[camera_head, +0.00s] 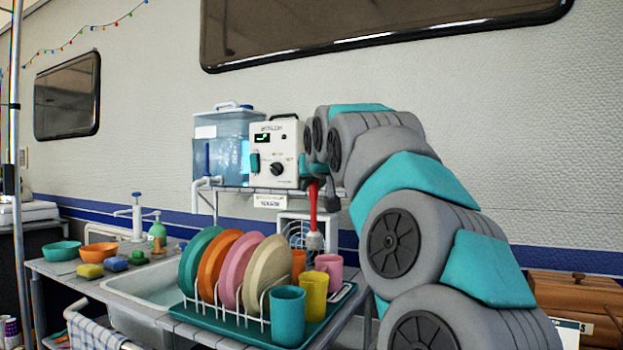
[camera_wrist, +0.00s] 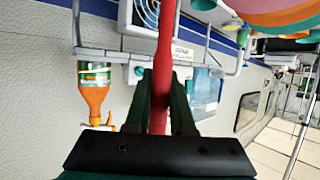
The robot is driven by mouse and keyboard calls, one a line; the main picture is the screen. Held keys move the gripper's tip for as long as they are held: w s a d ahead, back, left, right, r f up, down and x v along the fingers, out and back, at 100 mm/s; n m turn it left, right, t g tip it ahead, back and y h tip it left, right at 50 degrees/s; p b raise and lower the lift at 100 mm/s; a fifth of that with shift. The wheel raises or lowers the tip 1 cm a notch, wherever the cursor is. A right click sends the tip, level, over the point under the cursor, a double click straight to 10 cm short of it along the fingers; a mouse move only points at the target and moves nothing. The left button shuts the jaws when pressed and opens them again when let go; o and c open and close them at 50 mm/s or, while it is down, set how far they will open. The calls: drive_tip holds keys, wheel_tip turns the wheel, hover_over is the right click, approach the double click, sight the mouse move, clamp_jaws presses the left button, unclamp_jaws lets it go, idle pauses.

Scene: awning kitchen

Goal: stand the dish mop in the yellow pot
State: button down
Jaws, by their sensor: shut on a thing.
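The dish mop (camera_head: 313,208) has a red handle and a pale head. My gripper (camera_head: 316,176) is shut on the upper part of its handle in the head view. The mop hangs upright, head down, above the cups at the rack's right end. In the wrist view the red handle (camera_wrist: 165,55) runs between my gripper's dark green fingers (camera_wrist: 163,85). A yellow cup-like pot (camera_head: 313,297) stands at the right end of the rack, below the mop head. Its inside is hardly visible, and I cannot tell how far behind it the mop is.
A teal cup (camera_head: 287,318), pink cup (camera_head: 329,271) and orange cup (camera_head: 298,262) crowd around the yellow one. Several plates (camera_head: 265,270) stand in the teal rack (camera_head: 205,317) to the left. A water tank (camera_head: 222,150) and a white box (camera_head: 276,152) sit on the shelf behind.

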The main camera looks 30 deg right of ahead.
sight(314, 232)
wheel_tip(314, 232, down, 2)
drive_tip(key=shift+f, duration=0.1)
drive_tip(key=shift+f+b, duration=3.6)
drive_tip(key=shift+f, duration=0.75)
drive_tip(key=c, duration=0.7)
unclamp_jaws()
drive_tip(key=v, duration=0.7)
drive_tip(key=shift+s+a+r, duration=0.1)
drive_tip(key=shift+s, duration=0.3)
